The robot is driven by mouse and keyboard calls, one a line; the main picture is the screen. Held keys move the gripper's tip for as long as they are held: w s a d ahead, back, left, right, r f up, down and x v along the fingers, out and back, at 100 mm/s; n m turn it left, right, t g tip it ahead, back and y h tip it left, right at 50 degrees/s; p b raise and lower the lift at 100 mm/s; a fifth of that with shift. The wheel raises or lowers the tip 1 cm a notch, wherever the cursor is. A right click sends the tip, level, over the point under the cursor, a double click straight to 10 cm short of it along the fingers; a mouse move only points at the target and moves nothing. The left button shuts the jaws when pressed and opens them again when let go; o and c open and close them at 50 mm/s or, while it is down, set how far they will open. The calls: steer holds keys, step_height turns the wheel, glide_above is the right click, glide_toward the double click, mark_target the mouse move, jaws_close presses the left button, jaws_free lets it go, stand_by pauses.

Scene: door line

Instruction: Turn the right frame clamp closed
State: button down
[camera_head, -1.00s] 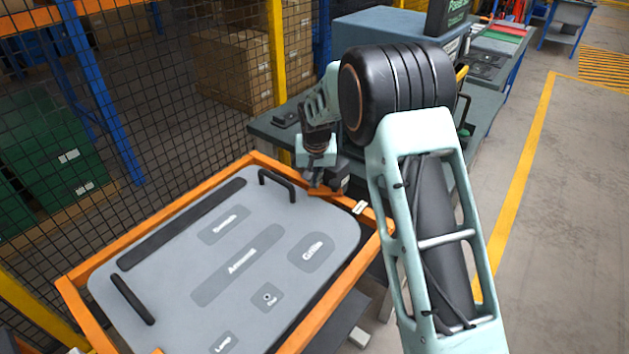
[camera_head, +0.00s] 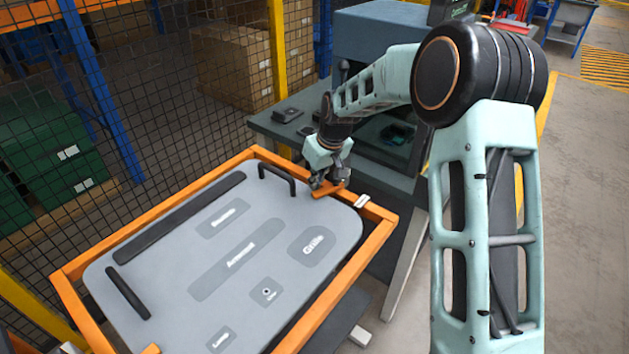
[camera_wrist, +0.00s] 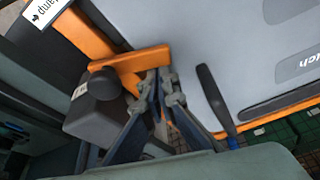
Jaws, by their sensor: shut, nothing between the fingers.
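The right frame clamp shows as a short orange bar (camera_head: 328,190) at the frame's upper right corner, near the edge of the grey panel (camera_head: 180,290). In the wrist view, the orange clamp bar (camera_wrist: 132,62) sits by a round black knob (camera_wrist: 104,83) and a dark block (camera_wrist: 95,115). Its end reaches the panel's edge; I cannot tell how far it overlaps. My gripper (camera_head: 326,184) is shut and empty, pointing down at the clamp. In the wrist view, the fingertips (camera_wrist: 158,82) are close together beside the bar's end, apparently touching or very near it.
The orange frame (camera_head: 378,232) surrounds the panel. A black handle (camera_head: 277,178) stands left of my gripper and also shows in the wrist view (camera_wrist: 215,98). A white label (camera_wrist: 46,12) lies on the frame. A dark workbench (camera_head: 275,128) and mesh fence (camera_head: 170,90) stand behind.

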steer(key=shift+s+d+n+g+y, duration=0.35)
steer(key=shift+s+n, duration=0.2)
steer(key=shift+n, duration=0.55)
steer(key=shift+s+b, duration=0.25)
steer(key=shift+b, duration=0.1)
steer(key=shift+s+d, duration=0.1)
steer(key=shift+d, duration=0.05)
